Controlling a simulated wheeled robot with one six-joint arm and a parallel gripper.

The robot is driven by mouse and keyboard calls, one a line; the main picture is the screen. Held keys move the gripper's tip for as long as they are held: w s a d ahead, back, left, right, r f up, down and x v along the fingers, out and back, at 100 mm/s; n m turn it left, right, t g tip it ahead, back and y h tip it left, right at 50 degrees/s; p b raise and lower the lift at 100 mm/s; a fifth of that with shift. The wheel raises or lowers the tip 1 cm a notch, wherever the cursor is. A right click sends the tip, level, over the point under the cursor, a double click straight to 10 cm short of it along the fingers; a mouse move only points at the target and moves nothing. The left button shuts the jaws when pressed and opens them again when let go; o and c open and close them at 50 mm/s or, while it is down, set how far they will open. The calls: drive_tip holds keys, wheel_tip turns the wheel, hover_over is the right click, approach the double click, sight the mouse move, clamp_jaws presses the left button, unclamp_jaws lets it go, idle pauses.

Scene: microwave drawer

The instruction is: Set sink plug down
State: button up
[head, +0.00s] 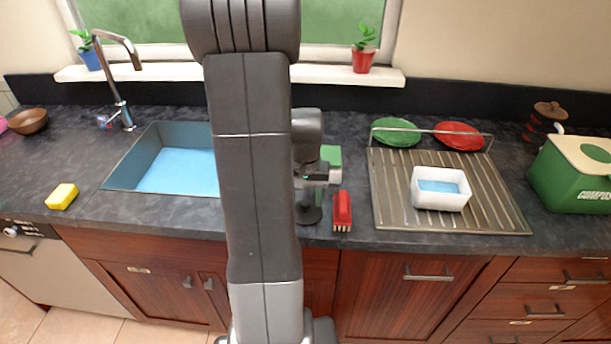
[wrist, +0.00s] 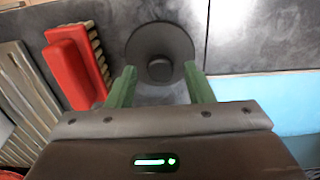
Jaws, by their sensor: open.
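The sink plug (wrist: 146,38) is a dark round disc with a short knob in its middle. In the wrist view it lies flat on the dark counter, between the red brush and the sink edge. In the head view the plug (head: 308,215) shows near the counter's front edge, partly hidden by my arm. My gripper (wrist: 159,72) is open, its two green fingers apart on either side of the knob in the picture. I see nothing held between them. I cannot tell exactly how high the fingertips are above the plug.
A red brush (head: 342,211) lies close to the plug. The blue-bottomed sink (head: 160,143) is to the left, with a yellow sponge (head: 62,196) beyond it. A ribbed drainboard (head: 391,198) with a white tub (head: 440,201) is to the right.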

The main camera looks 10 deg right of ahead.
sight(306, 202)
wheel_tip(306, 202, up, 10)
idle(0.3)
idle(1.4)
